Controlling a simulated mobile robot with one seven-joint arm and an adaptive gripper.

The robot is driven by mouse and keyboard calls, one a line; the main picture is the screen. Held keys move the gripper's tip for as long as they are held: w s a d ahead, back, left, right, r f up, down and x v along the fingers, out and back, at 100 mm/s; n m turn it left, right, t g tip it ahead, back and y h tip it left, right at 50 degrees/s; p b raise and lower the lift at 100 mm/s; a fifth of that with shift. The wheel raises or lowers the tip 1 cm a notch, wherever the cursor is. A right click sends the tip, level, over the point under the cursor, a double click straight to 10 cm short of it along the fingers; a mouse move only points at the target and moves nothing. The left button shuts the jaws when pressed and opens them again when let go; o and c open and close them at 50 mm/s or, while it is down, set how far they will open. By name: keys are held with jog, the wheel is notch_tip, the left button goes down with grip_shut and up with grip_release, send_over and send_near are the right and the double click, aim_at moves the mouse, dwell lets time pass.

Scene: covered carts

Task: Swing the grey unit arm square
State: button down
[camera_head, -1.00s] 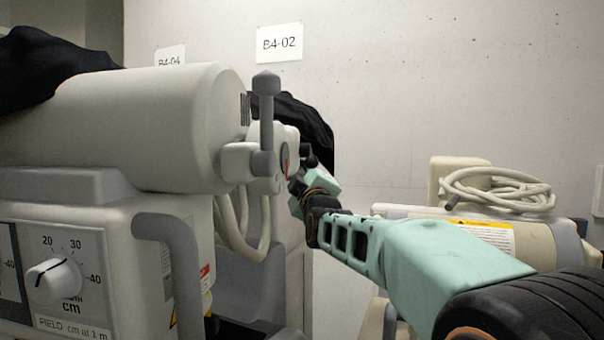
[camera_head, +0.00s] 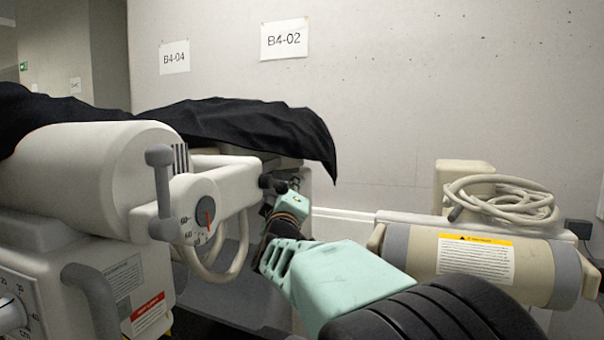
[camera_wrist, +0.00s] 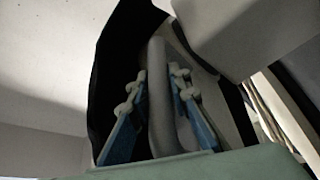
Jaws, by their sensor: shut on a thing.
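The grey unit has a pale cylinder (camera_head: 70,170) and a pale arm (camera_head: 235,190) reaching right from its end. A grey T-shaped handle (camera_head: 162,190) and a round dial with a red pointer (camera_head: 206,212) sit at the joint. My gripper (camera_head: 275,187) is at the right end of this arm, where my wrist hides the contact. In the wrist view, a grey bar (camera_wrist: 158,100) stands between the two blue-padded fingers of my gripper (camera_wrist: 157,88), and they are shut on it.
A black cover (camera_head: 240,125) drapes over the unit's back. A second beige cart (camera_head: 475,262) with a coiled hose (camera_head: 505,200) stands at right. The wall behind carries paper signs (camera_head: 284,39). A grey rail handle (camera_head: 95,300) stands low at left.

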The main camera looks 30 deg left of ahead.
jog(key=shift+h, duration=0.3)
jog(key=s+a+p, duration=0.2)
jog(key=a, duration=0.1)
jog(key=shift+s+f+p, duration=0.2)
jog(key=shift+s+p, duration=0.15)
jog(key=shift+w+d, duration=0.1)
jog(key=c, duration=2.2)
grip_release()
jog(key=shift+w+d+f, duration=0.1)
jog(key=o, duration=0.4)
jog(key=shift+w+d+m, duration=0.3)
jog(key=shift+w+d, duration=0.05)
jog(key=shift+d, duration=0.1)
jog(key=v, duration=1.2)
jog(key=shift+s+a, duration=0.3)
jog(key=shift+a, duration=0.05)
